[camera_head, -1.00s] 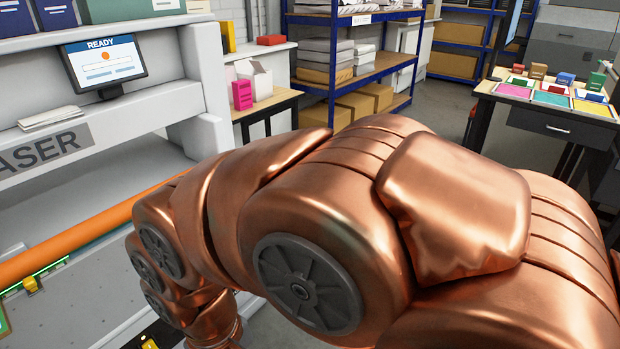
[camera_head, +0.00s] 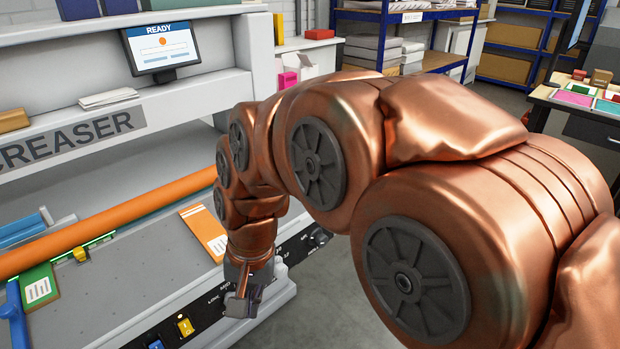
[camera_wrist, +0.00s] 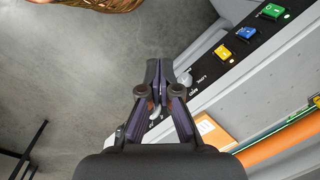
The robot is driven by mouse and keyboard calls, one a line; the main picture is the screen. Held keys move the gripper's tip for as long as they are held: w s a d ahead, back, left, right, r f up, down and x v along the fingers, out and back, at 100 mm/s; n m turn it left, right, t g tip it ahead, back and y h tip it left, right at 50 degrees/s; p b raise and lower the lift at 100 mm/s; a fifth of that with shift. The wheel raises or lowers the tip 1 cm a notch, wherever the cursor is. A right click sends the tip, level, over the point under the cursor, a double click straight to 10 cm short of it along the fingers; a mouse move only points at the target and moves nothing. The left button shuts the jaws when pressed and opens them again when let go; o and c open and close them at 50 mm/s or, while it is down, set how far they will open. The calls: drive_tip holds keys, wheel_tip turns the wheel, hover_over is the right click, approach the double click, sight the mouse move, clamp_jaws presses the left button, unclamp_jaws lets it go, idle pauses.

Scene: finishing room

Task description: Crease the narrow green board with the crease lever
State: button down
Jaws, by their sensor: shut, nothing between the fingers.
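A narrow green board (camera_head: 39,288) with a white label lies on the grey bed of the creaser, at the left. Its far end is at the orange roller (camera_head: 100,223), beside a small yellow stop (camera_head: 81,254). A blue bar with a rounded end (camera_head: 13,310) stands at the left edge, partly cut off; I cannot tell if it is the crease lever. My gripper (camera_head: 243,303) points down by the machine's front panel, well right of the green board. In the wrist view my gripper (camera_wrist: 159,70) is shut and empty, close to a pale knob (camera_wrist: 185,79) on the panel.
An orange board (camera_head: 204,231) lies on the bed behind my gripper. The front panel carries a yellow switch (camera_head: 185,326), a blue switch (camera_head: 155,344) and a dark knob (camera_head: 319,237). A screen (camera_head: 160,46) reads READY. Open floor lies right of the machine.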

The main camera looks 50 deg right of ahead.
drive_tip(key=w+d+r+m+t, duration=0.2)
drive_tip(key=w+d+m, duration=0.6)
drive_tip(key=w+d+r+m+t+h+b, duration=0.1)
drive_tip(key=d+m+t, duration=0.1)
drive_tip(key=d+m, duration=0.6)
drive_tip(key=w+d+r+m+t+h+b, duration=0.1)
drive_tip(key=d+m, duration=0.8)
drive_tip(key=d, duration=1)
drive_tip(key=shift+w+r+t+h, duration=0.3)
drive_tip(key=shift+w+r+t, duration=0.25)
drive_tip(key=shift+r+t, duration=0.2)
drive_tip(key=shift+f, duration=0.1)
drive_tip(key=w+f+p, duration=0.2)
drive_tip(key=w+f, duration=0.3)
drive_tip(key=w, duration=0.3)
drive_tip(key=shift+p, duration=0.4)
drive_tip(key=shift+r, duration=0.1)
